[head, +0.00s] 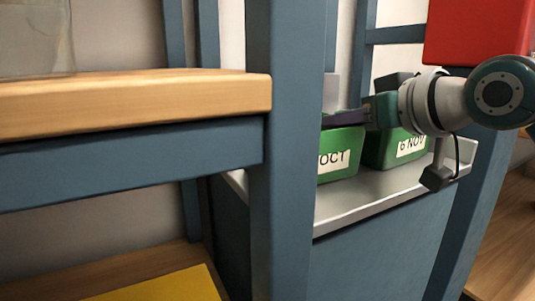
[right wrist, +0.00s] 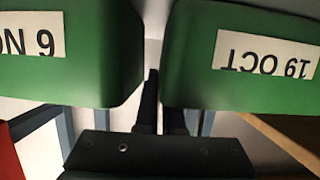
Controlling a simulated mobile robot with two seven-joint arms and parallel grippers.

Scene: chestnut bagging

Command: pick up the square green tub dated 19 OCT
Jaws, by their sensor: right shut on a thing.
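The green tub dated 19 OCT (head: 340,143) stands on a pale grey shelf, partly hidden by a blue post, so only "OCT" of its label shows. In the right wrist view the tub (right wrist: 195,65) is upside down on the right, with its full label "19 OCT". My right gripper (head: 347,118) reaches in from the right at its rim. In the wrist view one finger is in the gap between the two tubs and the other is behind the 19 OCT tub's edge; it is shut on that tub's side. My left gripper is not in view.
A second green tub, dated 6 NOV (head: 378,150), stands close on the right, with a narrow gap between them. The blue post (head: 285,150) is close on the left. A red box (head: 475,30) is above right. A wooden shelf (head: 130,100) is at left.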

